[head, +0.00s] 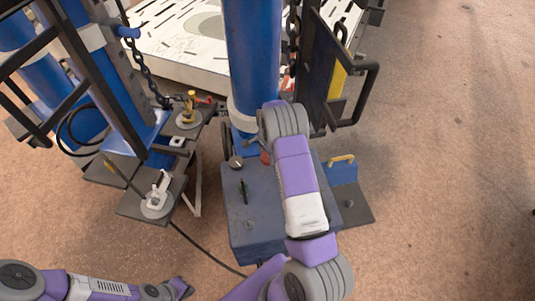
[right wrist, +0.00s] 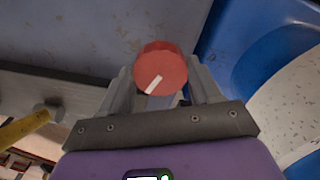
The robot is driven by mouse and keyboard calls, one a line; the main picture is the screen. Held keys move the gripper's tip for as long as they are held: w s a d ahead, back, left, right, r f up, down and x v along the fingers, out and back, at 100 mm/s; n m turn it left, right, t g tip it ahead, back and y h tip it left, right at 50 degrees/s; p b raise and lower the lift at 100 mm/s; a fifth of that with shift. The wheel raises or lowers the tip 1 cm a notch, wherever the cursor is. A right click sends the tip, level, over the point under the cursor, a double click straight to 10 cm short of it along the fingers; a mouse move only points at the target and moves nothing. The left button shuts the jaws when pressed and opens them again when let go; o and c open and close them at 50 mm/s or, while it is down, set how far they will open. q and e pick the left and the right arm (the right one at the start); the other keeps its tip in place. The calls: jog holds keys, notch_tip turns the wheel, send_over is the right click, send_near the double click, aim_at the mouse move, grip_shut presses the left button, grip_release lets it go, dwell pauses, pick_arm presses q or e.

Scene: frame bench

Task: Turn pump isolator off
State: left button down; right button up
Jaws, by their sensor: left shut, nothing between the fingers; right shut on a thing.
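A round red knob (right wrist: 160,65) with a white pointer line sits between the fingers of my right gripper (right wrist: 160,88) in the right wrist view. The line slants toward the lower left of the picture. The gripper is shut on the knob's sides. In the head view a small part of the red knob (head: 265,157) shows beside the right gripper, at the back of the blue-grey box (head: 255,222); my arm hides much of it. My left gripper (head: 184,288) is shut and empty at the lower left, away from the box. No lettering can be read.
A black handle (head: 243,191) and a grey knob (head: 235,162) are on the box top. A blue column (head: 252,55) rises behind it. A black frame (head: 335,70) stands at right, and a stand with chains (head: 150,80) at left. The floor at far right is clear.

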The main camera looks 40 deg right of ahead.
jog(key=n, duration=0.4)
dwell(0.8)
jog(key=o, duration=1.1)
jog(key=shift+c, duration=0.2)
notch_tip(320, 180, up, 8)
jog(key=shift+f+p, duration=0.15)
jog(key=shift+p, duration=0.85)
